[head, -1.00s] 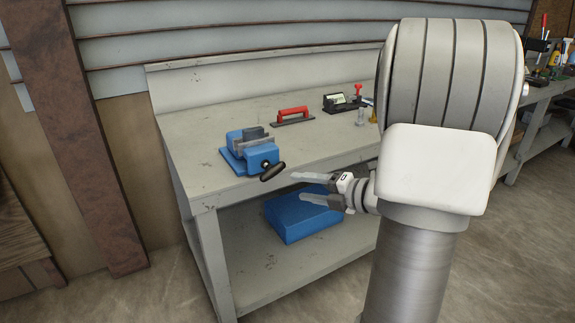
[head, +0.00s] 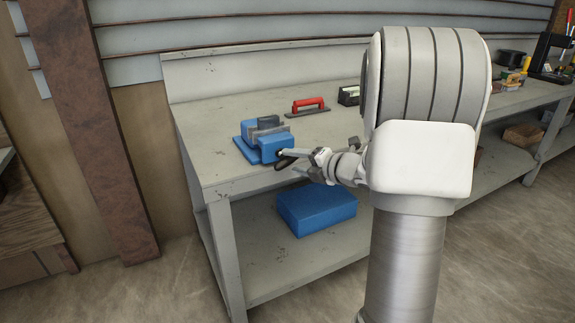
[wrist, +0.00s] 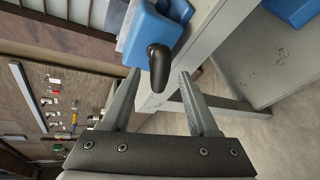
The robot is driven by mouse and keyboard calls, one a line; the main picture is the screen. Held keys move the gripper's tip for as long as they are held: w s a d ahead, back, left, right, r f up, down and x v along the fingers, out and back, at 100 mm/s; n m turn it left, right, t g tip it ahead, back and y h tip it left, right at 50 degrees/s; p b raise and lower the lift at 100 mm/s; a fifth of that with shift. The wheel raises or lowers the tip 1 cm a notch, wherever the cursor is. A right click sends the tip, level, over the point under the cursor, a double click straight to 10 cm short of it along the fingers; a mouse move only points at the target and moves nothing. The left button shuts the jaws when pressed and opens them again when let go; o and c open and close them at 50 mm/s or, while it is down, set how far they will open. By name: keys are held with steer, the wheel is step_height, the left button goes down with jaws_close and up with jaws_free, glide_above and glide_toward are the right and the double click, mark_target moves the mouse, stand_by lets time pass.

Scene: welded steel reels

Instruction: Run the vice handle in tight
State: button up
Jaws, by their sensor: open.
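The blue vice (head: 258,139) sits on the left end of the grey workbench, near its front edge, with grey jaws on top. Its black handle (head: 286,160) is on the front face, partly behind my gripper in the head view. In the wrist view the blue vice body (wrist: 152,32) is at the top and the dark handle (wrist: 158,66) points down from it. My gripper (wrist: 156,82) is open, with one finger on each side of the handle's end. I cannot tell whether either finger touches it.
The grey workbench (head: 215,180) has a lower shelf with a blue box (head: 316,208) on it. A red-handled float (head: 307,107) lies behind the vice. More tools stand at the right end of the bench. The bench top left of the float is mostly clear.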

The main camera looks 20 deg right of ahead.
mark_target(291, 161)
steer(key=shift+x, duration=1.7)
jaws_close()
